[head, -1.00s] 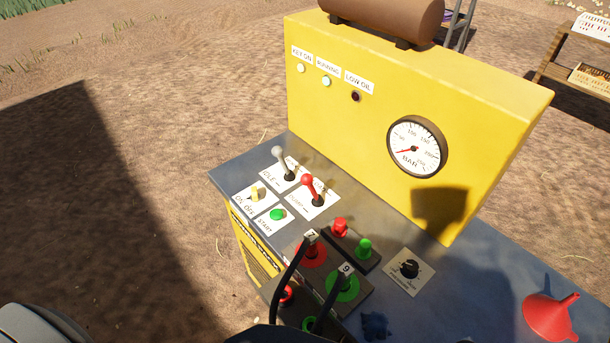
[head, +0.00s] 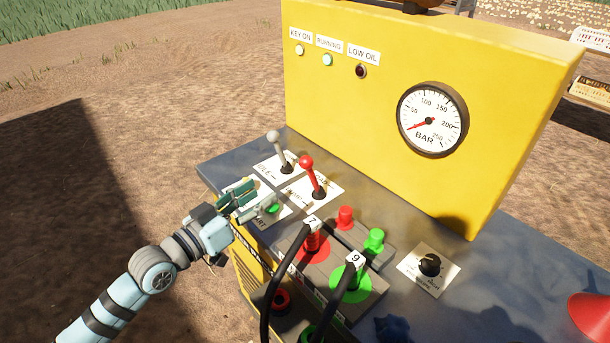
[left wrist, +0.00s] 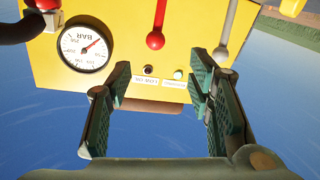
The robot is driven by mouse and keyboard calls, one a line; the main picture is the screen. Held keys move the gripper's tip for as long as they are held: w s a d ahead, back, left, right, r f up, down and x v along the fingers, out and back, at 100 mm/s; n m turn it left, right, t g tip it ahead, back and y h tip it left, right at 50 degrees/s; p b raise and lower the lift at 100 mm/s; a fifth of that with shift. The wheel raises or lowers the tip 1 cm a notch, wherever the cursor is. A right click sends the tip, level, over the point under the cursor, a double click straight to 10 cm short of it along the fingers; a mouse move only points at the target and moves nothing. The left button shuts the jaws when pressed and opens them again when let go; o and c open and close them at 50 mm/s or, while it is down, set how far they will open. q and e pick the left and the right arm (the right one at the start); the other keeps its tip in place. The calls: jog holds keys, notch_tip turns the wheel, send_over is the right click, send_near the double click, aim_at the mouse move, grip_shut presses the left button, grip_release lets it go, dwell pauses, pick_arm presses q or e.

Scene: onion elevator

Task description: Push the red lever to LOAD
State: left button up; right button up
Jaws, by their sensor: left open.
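The red lever (head: 314,176) stands on a white label plate on the grey top of the yellow machine, its ball knob leaning up and left. It also shows at the top of the left wrist view (left wrist: 157,30). A grey lever (head: 280,152) stands just behind and left of it, and shows beside it in the left wrist view (left wrist: 229,32). My left gripper (head: 252,199) is open and empty over the switch plates, in front and to the left of the red lever, apart from it. The lever's label is partly hidden and hard to read. My right gripper is out of view.
Black hoses marked 7 (head: 289,262) and 9 (head: 335,295) rise in front of the red lever. Red (head: 345,217) and green (head: 374,240) caps stand to its right. The yellow panel (head: 350,110) with a gauge (head: 432,119) stands behind. A dial (head: 429,264) and red funnel (head: 592,318) lie right.

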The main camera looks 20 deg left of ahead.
aim_at(301, 166)
pick_arm(q)
jog(key=x, duration=0.2)
jog(key=b+x, duration=0.1)
jog(key=x, duration=0.2)
jog(key=r+b+x, duration=0.1)
jog(key=x, duration=0.2)
jog(key=shift+d, duration=0.35)
jog(key=x, duration=0.6)
jog(key=shift+w+d+f+b, duration=0.15)
jog(key=shift+w+b, duration=0.2)
jog(key=shift+b, duration=0.05)
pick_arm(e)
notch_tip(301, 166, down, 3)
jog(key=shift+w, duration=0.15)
pick_arm(q)
jog(key=shift+c, duration=0.6)
grip_shut()
